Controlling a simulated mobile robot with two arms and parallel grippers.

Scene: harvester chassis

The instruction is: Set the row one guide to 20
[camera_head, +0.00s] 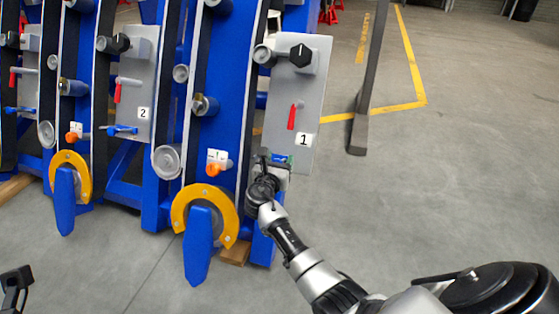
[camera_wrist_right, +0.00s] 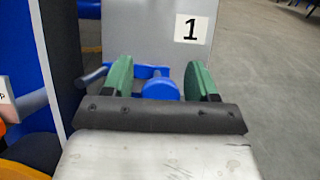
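The row one panel (camera_head: 299,100) is a grey plate marked "1". A blue handle (camera_head: 281,158) sits low on it, mostly hidden by my right gripper (camera_head: 272,163). In the right wrist view the blue handle (camera_wrist_right: 160,88) has a round hub and a bar. The green fingers of my right gripper (camera_wrist_right: 163,80) stand apart, one on each side of the hub, with gaps visible. An orange knob (camera_head: 213,169) with a white scale plate is on row one, left of my right gripper. Its reading is too small to tell. My left gripper (camera_head: 15,287) shows only partly at the left edge.
Above the blue handle are a red lever (camera_head: 293,116) and a black knob (camera_head: 300,56). The row two panel (camera_head: 135,85) is to the left. A yellow guard (camera_head: 204,200) is below row one. A dark post (camera_head: 358,134) stands right of the panel; the floor beyond is mostly clear.

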